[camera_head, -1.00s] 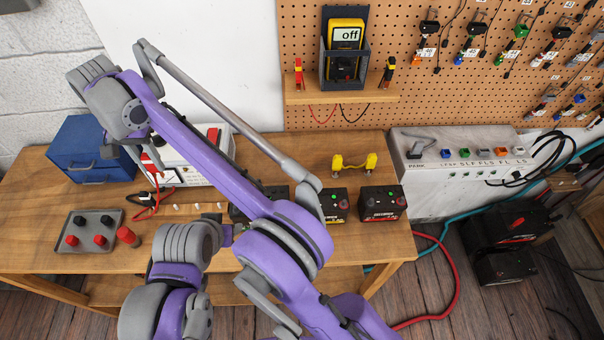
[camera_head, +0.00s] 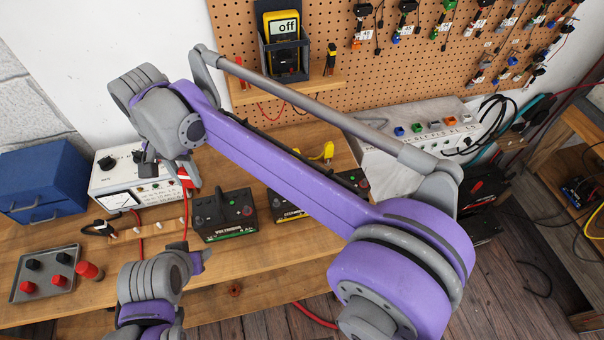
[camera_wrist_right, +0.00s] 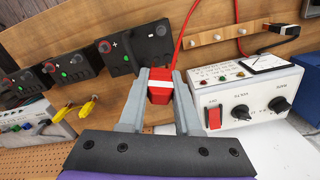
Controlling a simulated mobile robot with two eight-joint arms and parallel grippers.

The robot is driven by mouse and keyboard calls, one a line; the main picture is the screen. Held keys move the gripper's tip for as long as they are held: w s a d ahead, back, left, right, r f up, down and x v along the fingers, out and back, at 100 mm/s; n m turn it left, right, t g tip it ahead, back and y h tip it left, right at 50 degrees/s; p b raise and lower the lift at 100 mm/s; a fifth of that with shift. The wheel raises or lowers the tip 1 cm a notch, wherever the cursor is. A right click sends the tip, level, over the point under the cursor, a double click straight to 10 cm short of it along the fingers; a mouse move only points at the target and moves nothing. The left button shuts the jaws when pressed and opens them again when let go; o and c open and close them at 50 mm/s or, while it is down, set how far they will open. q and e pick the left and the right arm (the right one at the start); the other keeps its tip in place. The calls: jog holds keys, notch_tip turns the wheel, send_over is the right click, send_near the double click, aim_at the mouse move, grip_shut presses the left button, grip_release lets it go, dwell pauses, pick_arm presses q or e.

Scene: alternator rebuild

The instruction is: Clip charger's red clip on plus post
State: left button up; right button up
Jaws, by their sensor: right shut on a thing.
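My right gripper (camera_head: 172,172) is shut on the charger's red clip (camera_wrist_right: 160,86), which also shows in the head view (camera_head: 187,178). A red cable runs from the clip. The clip is in the air near the charger's right side, apart from the nearest battery. The charger (camera_head: 135,180) is a white box with dials; it also shows in the wrist view (camera_wrist_right: 250,97). The nearest battery (camera_head: 225,217), black with a green label, shows in the wrist view (camera_wrist_right: 140,48) with a plus sign by its red post (camera_wrist_right: 105,47). My left gripper (camera_head: 203,259) shows small and unclear at the bench front.
The black clip (camera_wrist_right: 288,29) sits at the wooden peg rail (camera_wrist_right: 215,39). Another battery (camera_head: 290,206) stands right of the nearest one. A blue toolbox (camera_head: 45,180) and a grey tray (camera_head: 45,287) are at left. My right arm hides part of the bench.

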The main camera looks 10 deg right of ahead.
pick_arm(q)
jog(key=f+b, duration=0.1)
jog(key=s+f+b, duration=0.1)
jog(key=f, duration=0.1)
jog(key=shift+s, duration=0.15)
pick_arm(e)
jog(key=d+m, duration=0.8)
jog(key=d, duration=3.3)
pick_arm(q)
jog(key=f+b, duration=0.1)
jog(key=s+f+b, duration=0.1)
jog(key=f, duration=0.1)
jog(key=shift+g, duration=0.3)
pick_arm(e)
send_over(365, 180)
notch_tip(365, 180, down, 4)
jog(key=shift+f, duration=0.1)
pick_arm(q)
jog(key=shift+s+f, duration=0.25)
pick_arm(e)
jog(key=shift+s+f, duration=0.15)
jog(key=shift+f, duration=0.25)
pick_arm(q)
jog(key=shift+w, duration=0.15)
pick_arm(e)
jog(key=shift+w+f, duration=0.15)
jog(key=shift+w, duration=0.1)
pick_arm(q)
jog(key=shift+f, duration=0.1)
